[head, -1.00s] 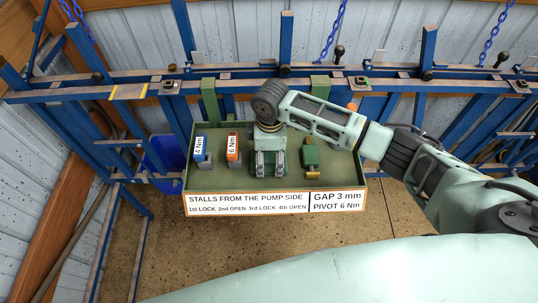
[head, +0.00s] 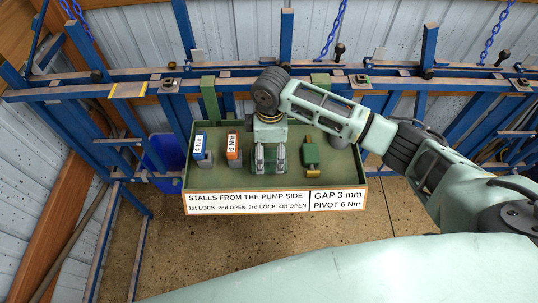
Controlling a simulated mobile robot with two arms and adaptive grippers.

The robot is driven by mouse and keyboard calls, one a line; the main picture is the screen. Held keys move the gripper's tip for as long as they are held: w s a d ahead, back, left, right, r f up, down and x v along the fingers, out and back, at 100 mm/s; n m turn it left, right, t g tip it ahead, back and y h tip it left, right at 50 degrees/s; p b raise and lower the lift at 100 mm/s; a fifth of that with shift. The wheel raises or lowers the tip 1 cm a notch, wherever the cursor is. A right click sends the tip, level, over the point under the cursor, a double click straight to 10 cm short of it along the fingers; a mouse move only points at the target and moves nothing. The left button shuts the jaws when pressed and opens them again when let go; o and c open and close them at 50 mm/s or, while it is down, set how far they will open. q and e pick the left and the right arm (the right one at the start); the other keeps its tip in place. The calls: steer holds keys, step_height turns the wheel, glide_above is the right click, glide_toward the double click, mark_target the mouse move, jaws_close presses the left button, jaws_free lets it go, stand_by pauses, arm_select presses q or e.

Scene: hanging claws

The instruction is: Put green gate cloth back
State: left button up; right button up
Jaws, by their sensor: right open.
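A green tray (head: 200,182) hangs on the blue frame. My right gripper (head: 270,163) is over the middle of the tray, pointing down, its two fingers apart with nothing seen between them. A small green item with a brass-coloured end (head: 311,154) is in the tray, just right of the gripper and apart from it. I cannot tell whether any cloth is in view; no piece is clearly seen as one. The tray floor under the gripper is hidden. My left gripper is not in view.
Left of the gripper in the tray are a blue tool marked 4 Nm (head: 201,148) and an orange tool marked 6 Nm (head: 233,148). A grey round item (head: 338,141) is at the right. A white label (head: 275,202) covers the tray front. A blue bin (head: 165,153) stands left.

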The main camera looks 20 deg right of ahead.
mark_target(270, 153)
step_height(270, 153, up, 9)
steer(key=b, duration=0.1)
steer(key=shift+r, duration=0.2)
steer(key=shift+d, duration=0.1)
